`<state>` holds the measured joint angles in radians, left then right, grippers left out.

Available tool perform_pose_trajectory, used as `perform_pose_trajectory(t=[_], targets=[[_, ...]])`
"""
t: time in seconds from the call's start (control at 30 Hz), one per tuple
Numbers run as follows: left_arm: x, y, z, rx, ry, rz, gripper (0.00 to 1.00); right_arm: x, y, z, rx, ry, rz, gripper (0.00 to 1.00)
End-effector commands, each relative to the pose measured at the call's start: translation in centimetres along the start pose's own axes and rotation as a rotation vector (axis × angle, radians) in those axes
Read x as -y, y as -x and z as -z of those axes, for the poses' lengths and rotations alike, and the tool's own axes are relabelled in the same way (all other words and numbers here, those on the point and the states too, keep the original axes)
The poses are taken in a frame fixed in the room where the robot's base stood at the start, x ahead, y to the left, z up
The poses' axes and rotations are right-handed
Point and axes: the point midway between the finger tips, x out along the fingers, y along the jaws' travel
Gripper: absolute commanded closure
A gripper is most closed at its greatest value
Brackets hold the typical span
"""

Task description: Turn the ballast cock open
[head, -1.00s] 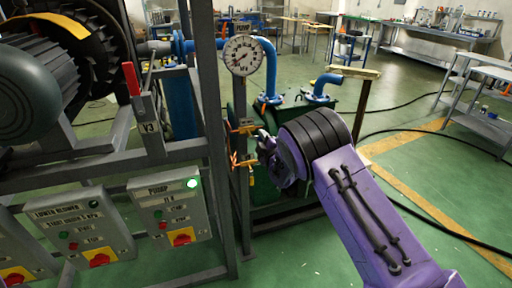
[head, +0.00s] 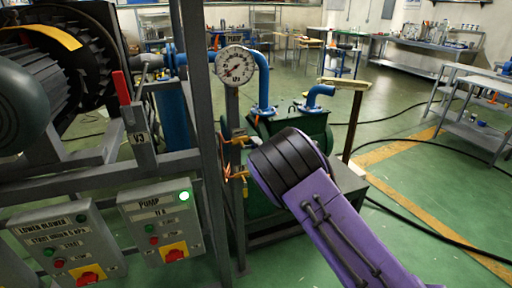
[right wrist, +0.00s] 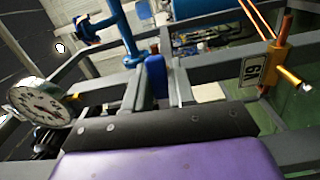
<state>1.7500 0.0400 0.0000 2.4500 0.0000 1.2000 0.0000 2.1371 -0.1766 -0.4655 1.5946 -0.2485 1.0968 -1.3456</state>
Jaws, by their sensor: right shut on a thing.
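Two small brass cocks sit on the grey post below the gauge in the head view, an upper one (head: 240,140) and a lower one (head: 237,174). My right gripper (head: 249,178) is at the lower cock, shut on what appears to be the ballast cock's handle. My black and purple wrist hides the fingers and the contact. The fingertips do not show there. My left gripper is not in view.
A pressure gauge (head: 235,66) tops the post. A grey frame upright (head: 200,110) stands left of it, with the pump switch box (head: 161,222) and lower blower box (head: 68,246) low at the left. A green tank (head: 300,128) with blue pipes stands behind my wrist. Open floor lies right.

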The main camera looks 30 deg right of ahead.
Motion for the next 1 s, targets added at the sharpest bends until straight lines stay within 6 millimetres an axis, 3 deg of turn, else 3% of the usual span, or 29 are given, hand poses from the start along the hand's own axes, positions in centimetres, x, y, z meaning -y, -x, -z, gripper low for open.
perform_pose_trajectory(t=[0.07, 0.1, 0.13, 0.5, 0.8, 1.0], targets=[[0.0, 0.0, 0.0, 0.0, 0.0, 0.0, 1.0, 0.1, 0.0, -0.1, 0.003, 0.0, 0.001, 1.0], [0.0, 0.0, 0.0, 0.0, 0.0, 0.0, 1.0, 0.1, 0.0, -0.1, 0.003, 0.0, 0.001, 0.66], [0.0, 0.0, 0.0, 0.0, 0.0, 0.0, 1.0, 0.1, 0.0, -0.1, 0.002, 0.0, 0.001, 0.57], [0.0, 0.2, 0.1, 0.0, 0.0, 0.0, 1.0, 0.0, 0.6, 0.0, 0.0, -0.001, 0.001, 0.55], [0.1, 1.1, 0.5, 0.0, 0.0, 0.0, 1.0, -0.1, 7.3, -0.1, 0.001, 0.002, 0.003, 0.55], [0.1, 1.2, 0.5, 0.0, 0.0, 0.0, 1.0, 0.0, 10.2, -0.2, 0.002, 0.0, 0.002, 0.55]])
